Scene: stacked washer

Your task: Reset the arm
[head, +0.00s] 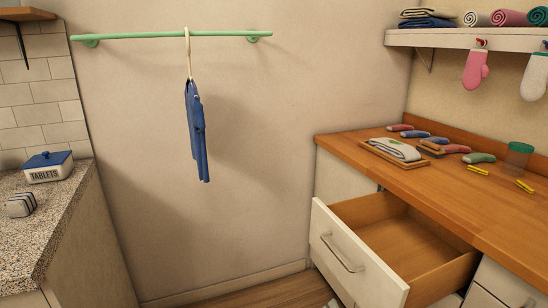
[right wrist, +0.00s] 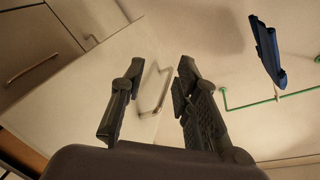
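My right gripper (right wrist: 160,68) is open and empty in the right wrist view, its two dark fingers apart. The drawer handle (right wrist: 153,90), a pale metal bar, shows between the fingers in that view. The head view shows no gripper at this handle (head: 343,254), so the fingers are apart from it. The white-fronted drawer (head: 362,277) is pulled open and its visible wooden inside is empty. My left gripper is in neither view.
A blue garment (head: 196,130) hangs from a green rail (head: 170,36) on the wall. The wooden counter (head: 440,188) holds several tools and a green-lidded cup (head: 517,157). A tablets box (head: 48,170) stands on the left stone counter. The floor (head: 265,293) is only partly visible.

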